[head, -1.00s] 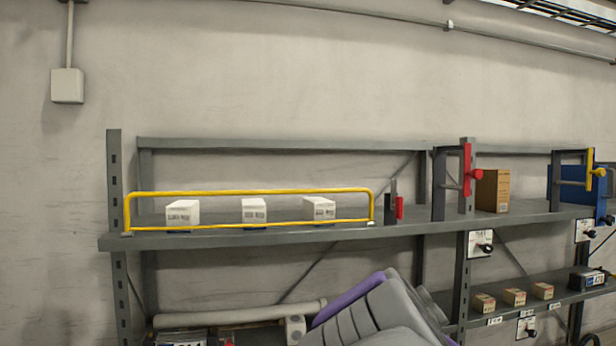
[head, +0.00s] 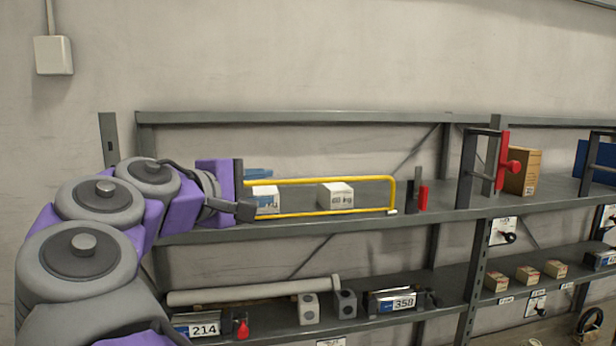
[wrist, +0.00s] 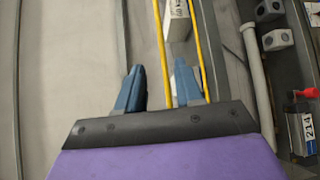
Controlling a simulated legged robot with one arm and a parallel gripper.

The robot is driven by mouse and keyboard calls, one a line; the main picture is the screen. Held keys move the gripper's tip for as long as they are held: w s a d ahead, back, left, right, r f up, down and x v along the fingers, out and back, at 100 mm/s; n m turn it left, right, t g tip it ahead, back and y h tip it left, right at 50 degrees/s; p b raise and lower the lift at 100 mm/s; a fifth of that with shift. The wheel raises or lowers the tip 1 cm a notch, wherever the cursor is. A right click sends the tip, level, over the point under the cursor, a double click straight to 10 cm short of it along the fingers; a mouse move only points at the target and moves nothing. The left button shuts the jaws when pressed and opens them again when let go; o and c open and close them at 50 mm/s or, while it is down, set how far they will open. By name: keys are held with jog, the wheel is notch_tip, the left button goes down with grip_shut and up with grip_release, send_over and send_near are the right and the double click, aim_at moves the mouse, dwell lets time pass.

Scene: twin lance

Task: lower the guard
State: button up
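The guard (head: 330,180) is a yellow tubular rail frame standing upright along the front of the upper shelf. Its left part is hidden behind my arm in the head view. My gripper (head: 252,190) is at this hidden left stretch, with a blue finger showing just above the top bar. In the wrist view my gripper (wrist: 160,66) is open, its two blue fingers apart. One yellow bar of the guard (wrist: 161,35) runs between the fingers, and the other passes by the right finger. I cannot tell whether a finger touches a bar.
White boxes (head: 336,196) stand on the upper shelf (head: 440,213) behind the guard. A red-and-black latch piece (head: 423,197) is just right of the guard. A grey roll (head: 250,291) and labelled units (head: 395,301) lie on the lower shelf.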

aim_at(314, 182)
jog(key=p+x, duration=0.1)
jog(key=x, duration=1.5)
jog(key=shift+d+f, duration=0.1)
jog(key=shift+w+d+f, duration=0.1)
jog(key=shift+w+d, duration=0.3)
jog(key=shift+d, duration=0.2)
jog(key=shift+a, duration=0.1)
jog(key=shift+a, duration=0.1)
jog(key=shift+a, duration=0.25)
jog(key=shift+c, duration=1.4)
grip_shut()
jog(key=shift+d, duration=0.1)
